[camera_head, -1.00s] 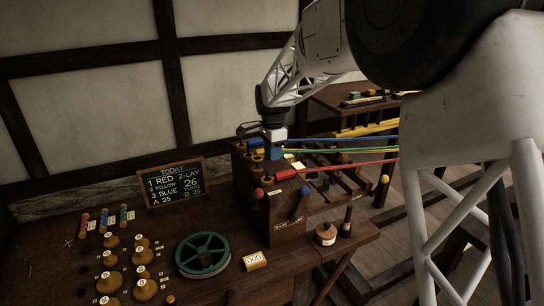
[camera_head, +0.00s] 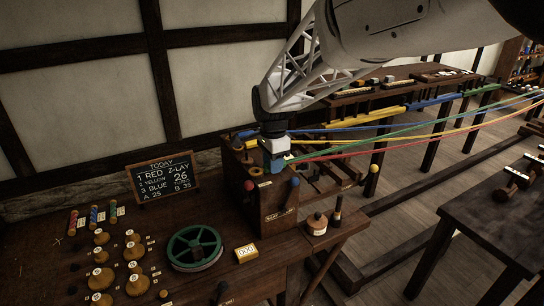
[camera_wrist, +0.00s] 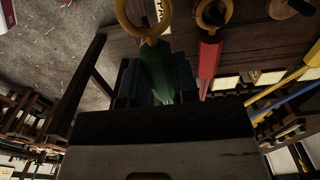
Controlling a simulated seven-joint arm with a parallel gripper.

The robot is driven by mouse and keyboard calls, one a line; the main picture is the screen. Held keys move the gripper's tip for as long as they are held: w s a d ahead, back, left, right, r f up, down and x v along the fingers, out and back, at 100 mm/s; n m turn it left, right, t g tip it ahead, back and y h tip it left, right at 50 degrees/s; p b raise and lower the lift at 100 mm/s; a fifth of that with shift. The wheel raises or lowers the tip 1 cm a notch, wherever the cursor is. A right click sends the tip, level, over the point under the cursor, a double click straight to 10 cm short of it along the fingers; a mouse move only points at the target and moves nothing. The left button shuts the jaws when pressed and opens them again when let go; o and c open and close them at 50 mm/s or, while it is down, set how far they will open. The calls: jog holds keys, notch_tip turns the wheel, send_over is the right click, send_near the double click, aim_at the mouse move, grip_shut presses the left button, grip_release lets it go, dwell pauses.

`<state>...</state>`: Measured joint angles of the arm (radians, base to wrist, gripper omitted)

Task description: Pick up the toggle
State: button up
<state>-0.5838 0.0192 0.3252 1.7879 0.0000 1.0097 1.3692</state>
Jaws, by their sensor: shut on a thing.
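The green toggle (camera_wrist: 158,65) shows in the wrist view, a tapered green piece below a brass-yellow ring (camera_wrist: 143,38). My gripper (camera_wrist: 156,85) is shut on it, with one dark finger on each side. Its lower end is hidden behind the gripper. In the head view my gripper (camera_head: 278,165) is low at the front of the wooden headstock box (camera_head: 270,208), where it hides the toggle. I cannot tell there whether the toggle is clear of the ring. A red toggle (camera_wrist: 210,52) hangs beside it under another ring (camera_wrist: 213,12).
Blue, yellow, green and red ropes (camera_head: 420,147) stretch right from the headstock. A red-knobbed lever (camera_head: 248,185) and a blue-knobbed lever (camera_head: 295,182) stand near my gripper. A green wheel (camera_head: 194,247), wooden bobbins and a chalkboard (camera_head: 163,176) occupy the bench left.

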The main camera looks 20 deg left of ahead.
jog(key=shift+s+d+r, duration=0.1)
jog(key=shift+s+d, duration=0.35)
jog(key=shift+s, duration=0.25)
dwell(0.8)
